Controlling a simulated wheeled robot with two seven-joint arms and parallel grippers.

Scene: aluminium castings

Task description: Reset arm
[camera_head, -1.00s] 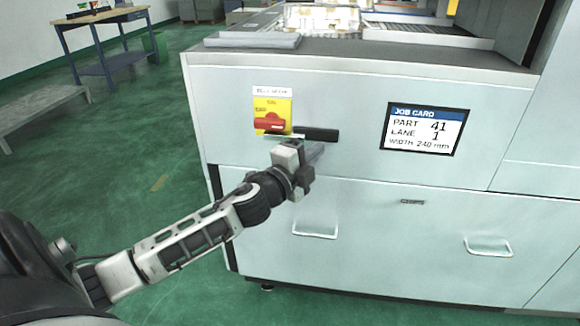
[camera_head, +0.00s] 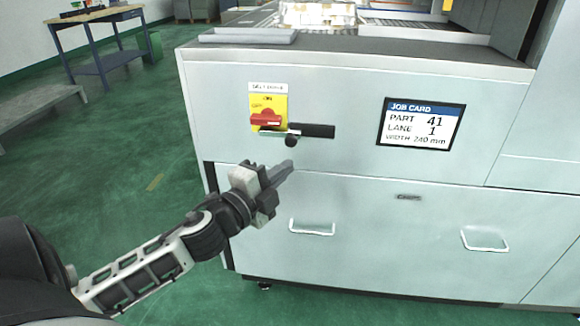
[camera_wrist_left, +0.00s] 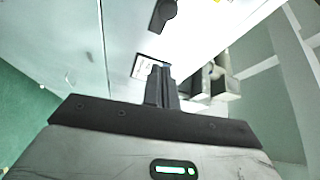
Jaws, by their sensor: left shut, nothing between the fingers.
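My left gripper (camera_head: 286,168) is shut and empty in the head view. It is in front of the pale machine cabinet (camera_head: 350,230), below the red rotary switch (camera_head: 266,120) on its yellow plate. A black slotted bar with a dark round knob (camera_head: 292,141) sits just above the fingertips, apart from them. In the left wrist view, the closed fingers (camera_wrist_left: 161,72) point toward the cabinet front, and a dark knob (camera_wrist_left: 163,12) shows at the top. My right gripper is in neither view.
A job card screen (camera_head: 421,124) reads part 41, lane 1, width 240 mm. Drawer handles (camera_head: 312,228) stick out low on the cabinet. A grey tray (camera_head: 248,36) lies on its top. A workbench (camera_head: 100,45) stands at the far left. Green floor (camera_head: 120,150) is open to the left.

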